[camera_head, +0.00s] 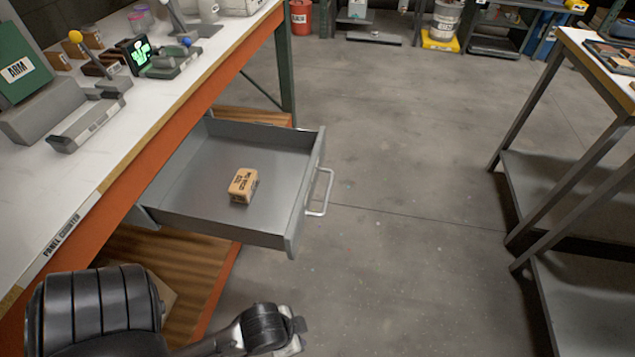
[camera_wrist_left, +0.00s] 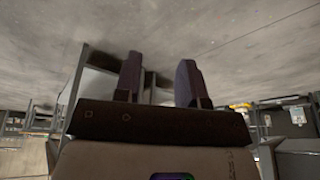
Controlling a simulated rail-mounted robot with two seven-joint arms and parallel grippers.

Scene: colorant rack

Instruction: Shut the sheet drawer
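The grey sheet drawer (camera_head: 215,224) is pulled well out from under the workbench in the head view. Its bar handle (camera_head: 321,192) is on the front panel, facing right over open floor. A small tan box with dark print (camera_head: 243,183) lies inside the drawer. My arm enters at the lower left of the head view, below and apart from the drawer; I cannot see its fingers there. In the left wrist view my left gripper (camera_wrist_left: 160,80) has its two dark fingers spread apart with nothing held between them. The drawer is not clearly identifiable in that view. My right gripper is not in view.
The white-topped workbench (camera_head: 150,97) with an orange edge runs along the left and carries several small items. A metal table with a lower shelf (camera_head: 570,190) stands at the right. Buckets and racks line the back. The concrete floor (camera_head: 410,150) between is clear.

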